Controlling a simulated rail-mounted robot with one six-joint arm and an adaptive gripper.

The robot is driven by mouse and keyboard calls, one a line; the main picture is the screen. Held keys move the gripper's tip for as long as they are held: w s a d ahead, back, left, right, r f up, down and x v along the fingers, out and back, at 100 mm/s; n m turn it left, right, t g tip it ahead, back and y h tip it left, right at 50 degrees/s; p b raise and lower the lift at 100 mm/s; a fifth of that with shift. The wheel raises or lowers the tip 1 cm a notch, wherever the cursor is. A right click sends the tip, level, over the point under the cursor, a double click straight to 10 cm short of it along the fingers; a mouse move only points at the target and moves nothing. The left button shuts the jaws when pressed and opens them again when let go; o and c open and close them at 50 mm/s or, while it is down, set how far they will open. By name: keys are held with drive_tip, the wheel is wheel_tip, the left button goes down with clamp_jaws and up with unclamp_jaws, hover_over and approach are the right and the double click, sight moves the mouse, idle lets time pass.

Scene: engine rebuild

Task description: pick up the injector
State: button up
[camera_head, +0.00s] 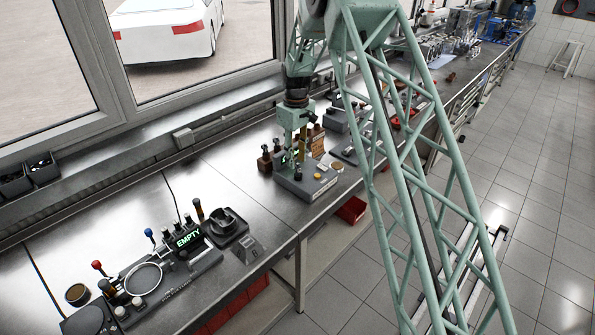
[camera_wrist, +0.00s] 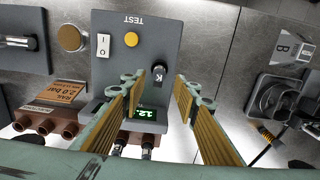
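My gripper (camera_wrist: 158,92) is open, with its two ribbed yellow-brown finger pads apart and nothing seen between their tips. It points down over a grey test unit (camera_wrist: 136,35) with a yellow button, an I/O switch and a lit display (camera_wrist: 147,113). A small black piece marked K stands on the unit between the fingertips' lines. In the head view my gripper (camera_head: 295,120) is above the same unit (camera_head: 305,183). No injector can be named with certainty; slim dark upright parts (camera_head: 199,208) stand by the EMPTY display at left, possibly injectors.
A brown block with round ports (camera_wrist: 48,122) and a label "RAIL 2.0 bar" (camera_wrist: 66,92) stand left of the unit. In the head view, the EMPTY display (camera_head: 188,238) is at left; bare bench (camera_head: 225,175) lies between.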

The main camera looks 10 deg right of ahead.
sight(296, 165)
idle(0.4)
drive_tip(key=shift+w+f+p, duration=0.2)
drive_tip(key=shift+f+p, duration=0.4)
drive_tip(key=shift+f, duration=2)
drive_tip(key=shift+c, duration=0.3)
clamp_jaws()
